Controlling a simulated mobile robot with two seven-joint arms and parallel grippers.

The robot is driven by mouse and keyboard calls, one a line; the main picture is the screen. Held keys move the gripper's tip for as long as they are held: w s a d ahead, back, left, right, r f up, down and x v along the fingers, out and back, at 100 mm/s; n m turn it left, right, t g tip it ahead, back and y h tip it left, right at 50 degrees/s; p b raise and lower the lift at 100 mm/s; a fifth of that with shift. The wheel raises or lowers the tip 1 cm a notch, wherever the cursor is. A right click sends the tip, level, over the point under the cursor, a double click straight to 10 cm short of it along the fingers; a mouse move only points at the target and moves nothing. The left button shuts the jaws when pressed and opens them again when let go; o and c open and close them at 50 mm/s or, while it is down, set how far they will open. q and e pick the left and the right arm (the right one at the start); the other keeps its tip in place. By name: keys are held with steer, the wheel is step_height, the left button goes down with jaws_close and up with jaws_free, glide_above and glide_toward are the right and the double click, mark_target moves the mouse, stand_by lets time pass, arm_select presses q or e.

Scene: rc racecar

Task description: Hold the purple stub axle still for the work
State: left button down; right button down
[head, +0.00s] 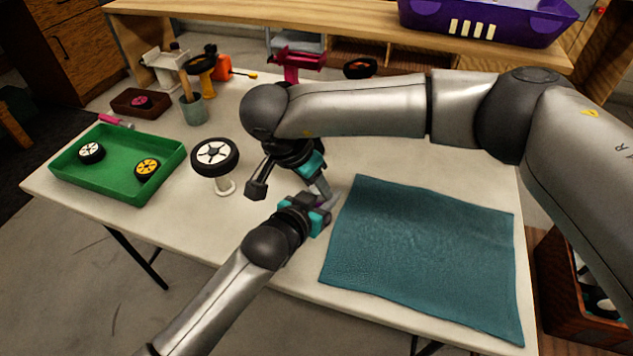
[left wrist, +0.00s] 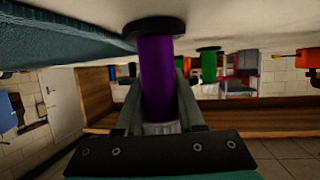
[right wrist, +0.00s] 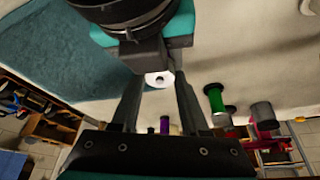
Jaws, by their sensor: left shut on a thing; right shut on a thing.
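The purple stub axle (left wrist: 158,75) stands between my left gripper's fingers (left wrist: 160,70) in the left wrist view, with a dark round flange at one end and a silvery end at the other. My left gripper is shut on it. In the head view my left gripper (head: 322,208) is just left of the mat, and only a bit of purple shows there. My right gripper (head: 322,190) comes down close to it from above. In the right wrist view it is shut on a small white round piece with a dark hole (right wrist: 158,79), partly hidden.
A teal mat (head: 425,255) lies to the right. A white-rimmed wheel (head: 214,155) on a pale stand is to the left. A green tray (head: 115,188) holds two wheels. A pot (head: 193,110) and a magenta stand (head: 296,64) are farther back.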

steer(key=shift+m+h, duration=0.3)
steer(key=shift+m, duration=0.2)
steer(key=shift+c, duration=1.9)
jaws_free()
steer(key=shift+r, duration=0.1)
steer(key=v, duration=1.2)
steer(key=shift+w, duration=0.2)
